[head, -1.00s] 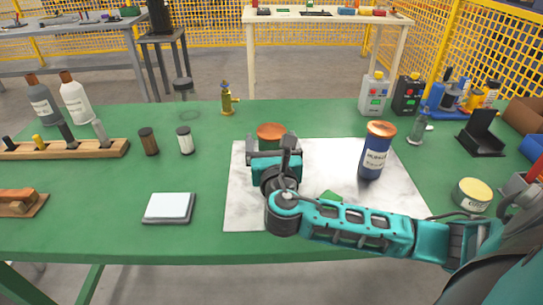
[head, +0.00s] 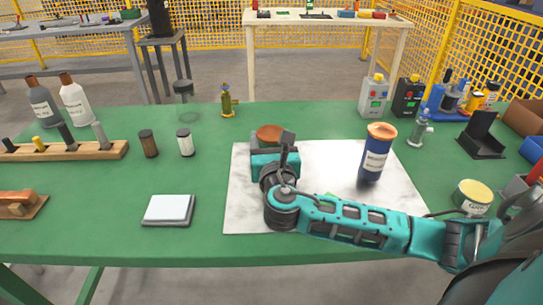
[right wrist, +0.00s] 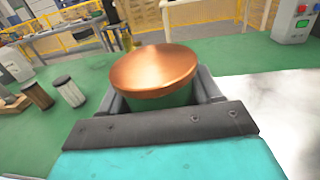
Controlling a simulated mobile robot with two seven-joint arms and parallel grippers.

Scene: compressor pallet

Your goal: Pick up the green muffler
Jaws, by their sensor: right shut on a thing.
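The green muffler has a round copper cap (head: 269,133), and its green body shows just under the cap in the right wrist view (right wrist: 170,98). It stands at the back left of the pale marble sheet (head: 320,155). My right gripper (head: 274,150) is shut on it, with one finger on each side below the cap. The gripper and wrist hide most of the body in the head view, so I cannot tell whether it touches the sheet. My left gripper is not in view.
A blue bottle-shaped can (head: 375,155) with a copper cap stands right of my gripper. A white pad (head: 169,209) lies front left. Two small jars (head: 185,142) and a brass valve (head: 227,101) stand behind left. Green table is bare between them.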

